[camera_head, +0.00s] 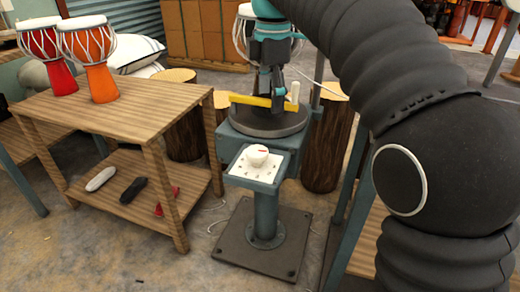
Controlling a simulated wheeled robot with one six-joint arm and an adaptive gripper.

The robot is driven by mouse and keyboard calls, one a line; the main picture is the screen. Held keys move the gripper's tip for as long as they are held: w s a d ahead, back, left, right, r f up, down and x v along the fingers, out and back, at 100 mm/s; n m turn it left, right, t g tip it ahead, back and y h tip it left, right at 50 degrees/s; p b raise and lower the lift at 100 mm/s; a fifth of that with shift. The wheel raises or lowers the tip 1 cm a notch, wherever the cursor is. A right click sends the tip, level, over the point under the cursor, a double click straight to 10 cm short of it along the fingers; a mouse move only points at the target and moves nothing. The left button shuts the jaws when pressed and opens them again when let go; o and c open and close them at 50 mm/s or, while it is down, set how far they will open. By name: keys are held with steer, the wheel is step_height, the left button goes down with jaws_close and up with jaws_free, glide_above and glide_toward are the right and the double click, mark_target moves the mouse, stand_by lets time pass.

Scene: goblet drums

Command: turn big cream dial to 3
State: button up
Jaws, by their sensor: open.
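The big cream dial (257,155) is a round knob on a white plate with dark marks (242,167), on a teal pedestal stand. A short red mark shows on the dial's top, toward the right. The marks are too small to read. My gripper (277,104) points down above the dark round turntable (252,124), behind and above the dial, and appears apart from it. It is open and nothing shows held in it. Its fingertips are partly hidden by a yellow bar (248,101).
A wooden table (130,118) at left carries two goblet drums (98,70). Its lower shelf holds white, black and red small objects. A cream peg (295,92) stands by the turntable. Wooden stumps stand behind. My dark arm fills the right side. The space before the dial looks clear.

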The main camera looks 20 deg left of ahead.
mark_target(257, 151)
steer(key=shift+n, duration=0.9)
steer(key=a+f+b, duration=0.1)
steer(key=f, duration=0.3)
steer(key=a+f+b, duration=0.1)
steer(key=f+b, duration=0.1)
steer(key=f, duration=0.3)
steer(key=a+f+b, duration=0.1)
steer(key=f+b, duration=0.1)
steer(key=f, duration=0.3)
steer(key=shift+w+f, duration=0.15)
steer(key=shift+f, duration=0.05)
steer(key=c, duration=1.2)
